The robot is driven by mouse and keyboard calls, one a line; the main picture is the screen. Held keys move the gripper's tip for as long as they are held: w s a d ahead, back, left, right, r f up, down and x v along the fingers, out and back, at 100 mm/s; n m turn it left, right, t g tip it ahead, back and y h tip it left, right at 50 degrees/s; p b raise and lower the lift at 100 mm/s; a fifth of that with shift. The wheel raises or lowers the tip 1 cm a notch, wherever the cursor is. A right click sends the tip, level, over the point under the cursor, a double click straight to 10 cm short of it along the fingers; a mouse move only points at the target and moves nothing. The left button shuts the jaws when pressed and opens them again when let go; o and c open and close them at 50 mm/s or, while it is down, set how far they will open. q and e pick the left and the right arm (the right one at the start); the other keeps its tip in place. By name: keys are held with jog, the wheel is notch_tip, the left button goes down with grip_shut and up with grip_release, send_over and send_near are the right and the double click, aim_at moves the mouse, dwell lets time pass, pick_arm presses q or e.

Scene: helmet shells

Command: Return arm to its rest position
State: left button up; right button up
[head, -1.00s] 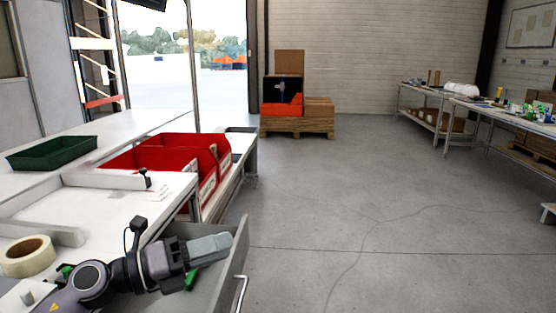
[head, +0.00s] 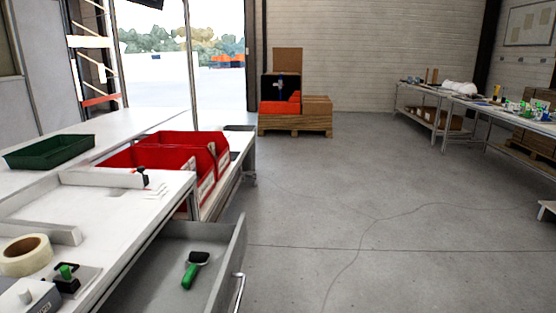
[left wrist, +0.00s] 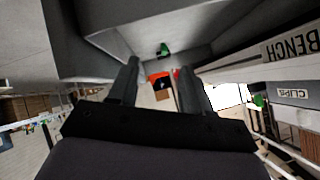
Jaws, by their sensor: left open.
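My left gripper (left wrist: 158,70) shows only in the left wrist view. Its two dark fingers are apart, and I see nothing held between them. My left arm does not show in the head view. My right gripper is in neither view. In the head view an open grey drawer (head: 236,262) holds a green-handled tool (head: 192,273) with a dark head, lying on its floor. A small green item (left wrist: 163,49) beyond the fingertips in the left wrist view may be the same tool; it is too small to tell.
On the white bench are a tape roll (head: 26,255), a small green-and-black device (head: 67,277), red bins (head: 160,148) and a green tray (head: 50,151). A pallet with boxes (head: 296,118) stands at the back. Tables (head: 470,103) line the right. The middle floor is clear.

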pick_arm(q)
jog(key=s+d+f+n+g+h, duration=0.1)
jog(key=s+f+g, duration=0.25)
jog(key=s, duration=0.45)
jog(key=s+d+f+n+g+h, duration=0.1)
jog(key=s+f+n+g, duration=0.1)
jog(key=s+g, duration=0.35)
jog(key=w+t+p, duration=0.1)
jog(key=t+p, duration=0.2)
jog(key=w+d+t+h+p, duration=0.1)
jog(key=w+t+p, duration=0.1)
jog(key=p, duration=0.2)
jog(key=w+d+t+p, duration=0.1)
jog(key=t+p, duration=0.2)
jog(key=shift+w+d+r+m+t+h, duration=0.15)
jog(key=shift+w+r+m+t+h, duration=0.15)
jog(key=shift+r+m, duration=0.1)
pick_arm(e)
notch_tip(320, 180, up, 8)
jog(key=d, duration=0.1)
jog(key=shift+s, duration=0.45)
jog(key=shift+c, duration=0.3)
